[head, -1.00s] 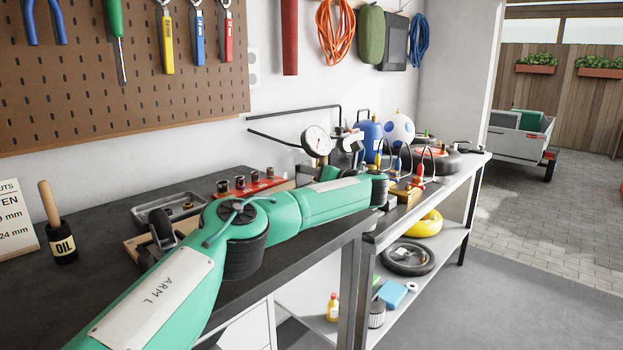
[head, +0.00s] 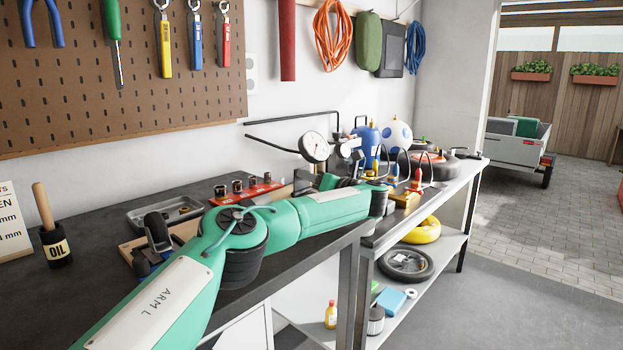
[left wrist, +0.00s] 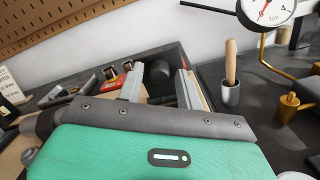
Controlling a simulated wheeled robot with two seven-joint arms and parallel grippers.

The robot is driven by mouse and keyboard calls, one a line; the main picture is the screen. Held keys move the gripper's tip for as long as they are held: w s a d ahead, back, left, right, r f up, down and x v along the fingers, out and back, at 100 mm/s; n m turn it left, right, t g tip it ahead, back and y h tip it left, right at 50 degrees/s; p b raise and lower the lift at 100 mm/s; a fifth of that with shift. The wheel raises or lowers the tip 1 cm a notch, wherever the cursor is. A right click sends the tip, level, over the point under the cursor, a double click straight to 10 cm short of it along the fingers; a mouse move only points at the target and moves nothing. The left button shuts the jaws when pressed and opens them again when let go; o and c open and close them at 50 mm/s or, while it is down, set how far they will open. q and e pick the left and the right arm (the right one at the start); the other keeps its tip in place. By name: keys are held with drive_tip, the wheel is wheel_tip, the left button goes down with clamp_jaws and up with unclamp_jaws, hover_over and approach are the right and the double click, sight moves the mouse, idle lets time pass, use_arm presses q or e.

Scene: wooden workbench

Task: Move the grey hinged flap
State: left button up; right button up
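A dark grey upright panel (left wrist: 166,54) stands just beyond my left gripper in the left wrist view. It may be the hinged flap, but I cannot make out a hinge. My left gripper (left wrist: 160,92) has its two light grey fingers apart, with a dark rounded thing showing between and beyond them. I cannot tell whether either finger touches the panel. In the head view my left gripper (head: 335,181) is partly hidden behind my green forearm, near a small dark grey panel (head: 303,182). My right gripper is not in view.
A pressure gauge (head: 314,146) stands behind the gripper. A wooden-handled tool in a metal cup (left wrist: 231,75) and a brass fitting (left wrist: 288,106) stand to the right. A red socket rail (head: 246,190) and metal tray (head: 165,212) lie left.

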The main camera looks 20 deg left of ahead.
use_arm(q)
drive_tip(key=shift+o, duration=0.2)
drive_tip(key=v, duration=1.3)
drive_tip(key=shift+s+d, duration=0.2)
drive_tip(key=shift+d, duration=0.1)
